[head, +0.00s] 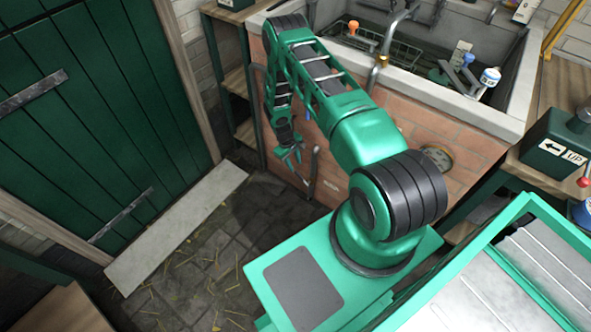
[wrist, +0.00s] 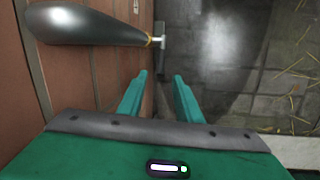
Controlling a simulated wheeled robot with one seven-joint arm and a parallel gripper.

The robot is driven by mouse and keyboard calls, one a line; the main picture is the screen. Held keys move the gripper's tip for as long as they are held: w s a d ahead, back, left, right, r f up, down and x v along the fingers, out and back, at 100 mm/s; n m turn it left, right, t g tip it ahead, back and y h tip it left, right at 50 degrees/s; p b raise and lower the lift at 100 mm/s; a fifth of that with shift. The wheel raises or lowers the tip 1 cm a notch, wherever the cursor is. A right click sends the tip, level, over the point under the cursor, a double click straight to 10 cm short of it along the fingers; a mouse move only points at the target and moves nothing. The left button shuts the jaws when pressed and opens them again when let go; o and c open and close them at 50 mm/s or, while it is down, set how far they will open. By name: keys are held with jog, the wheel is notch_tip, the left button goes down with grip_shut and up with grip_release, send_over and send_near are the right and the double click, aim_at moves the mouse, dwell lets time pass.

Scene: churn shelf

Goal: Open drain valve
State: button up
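My gripper (head: 298,168) hangs low in front of the brick sink base in the head view. In the wrist view its two green fingers (wrist: 161,78) are apart, with nothing between them. A smooth grey handle (wrist: 88,26) with a brass-coloured ring and a pale metal stub lies beyond the fingertips, up and to the left, apart from them. An upright grey lever (head: 314,168) stands just right of my gripper in the head view; it may be the same handle. I cannot tell which part is the drain valve, or its setting.
The brick front (head: 415,135) runs close beside my gripper. The stone sink (head: 470,105) above holds a rack and small items. A round brass fitting (head: 438,156) sits on the bricks.

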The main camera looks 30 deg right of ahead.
jog(key=shift+w+a+r, duration=0.1)
jog(key=shift+a+r, duration=0.05)
jog(key=shift+r, duration=0.55)
jog(key=shift+a+r, duration=0.1)
jog(key=shift+r, duration=0.6)
jog(key=shift+c, duration=0.4)
